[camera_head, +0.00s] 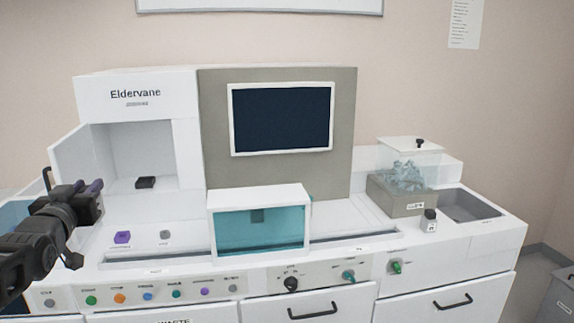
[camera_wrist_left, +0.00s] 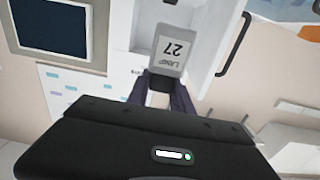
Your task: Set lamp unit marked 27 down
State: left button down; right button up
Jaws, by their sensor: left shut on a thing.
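The lamp unit marked 27 (camera_wrist_left: 172,56) is a grey block with a pale label that reads upside down in the left wrist view. My left gripper (camera_wrist_left: 162,92) is shut on its lower end, and the block stands out beyond the fingertips. In the head view my left gripper (camera_head: 92,190) is at the left, in front of the open-doored compartment. I cannot make out the lamp unit in the head view. My right gripper is not in view.
The white machine's open compartment (camera_head: 112,150) holds a small black block (camera_head: 146,182). A purple block (camera_head: 122,237) and a grey piece (camera_head: 166,235) lie on the counter below. A teal-windowed box (camera_head: 258,195) stands mid-counter. A lidded clear bin (camera_head: 408,165) and sink (camera_head: 468,205) are right.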

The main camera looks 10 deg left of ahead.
pick_arm(q)
jog(key=shift+w+d+r, duration=0.25)
jog(key=shift+d+r, duration=0.05)
jog(key=shift+r, duration=0.25)
jog(key=shift+w+d+r, duration=0.25)
jog(key=shift+r, duration=0.3)
jog(key=w+d+f+m+h, duration=0.1)
jog(key=d+f+h, duration=0.1)
jog(key=d+f, duration=1.2)
jog(key=w+d+f+m+h, duration=0.1)
jog(key=d+f+m+h, duration=0.1)
jog(key=d+f, duration=1.2)
notch_tip(320, 180, down, 7)
jog(key=shift+d+t+h, duration=0.35)
jog(key=shift+t+h, duration=0.05)
jog(key=shift+h, duration=0.2)
